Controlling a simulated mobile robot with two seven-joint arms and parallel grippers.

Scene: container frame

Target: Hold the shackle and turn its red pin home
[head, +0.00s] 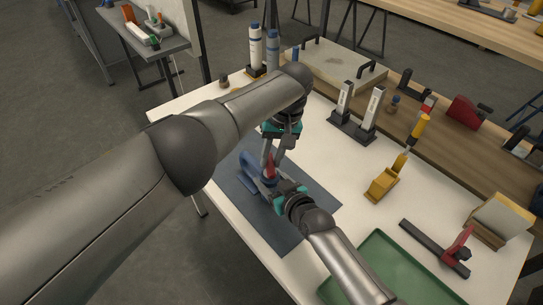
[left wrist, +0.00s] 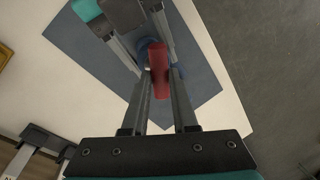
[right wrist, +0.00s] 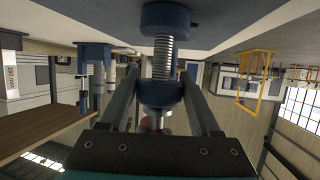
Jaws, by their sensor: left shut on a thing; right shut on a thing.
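The blue shackle (head: 249,172) is on the dark blue mat (head: 308,214), and its red pin (head: 270,168) stands upright. My left gripper (head: 269,158) points down from above and is shut on the red pin, whose red part (left wrist: 160,72) lies between the fingers in the left wrist view. My right gripper (head: 268,186) comes from the front right and is shut on the shackle. In the right wrist view, the fingers flank one blue eye (right wrist: 160,95). A bare silver thread (right wrist: 163,57) spans to the other eye (right wrist: 165,18). Its depth there is hidden.
A green tray (head: 375,262) sits at the table's front right. White tabletop is clear between the mat and yellow block.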

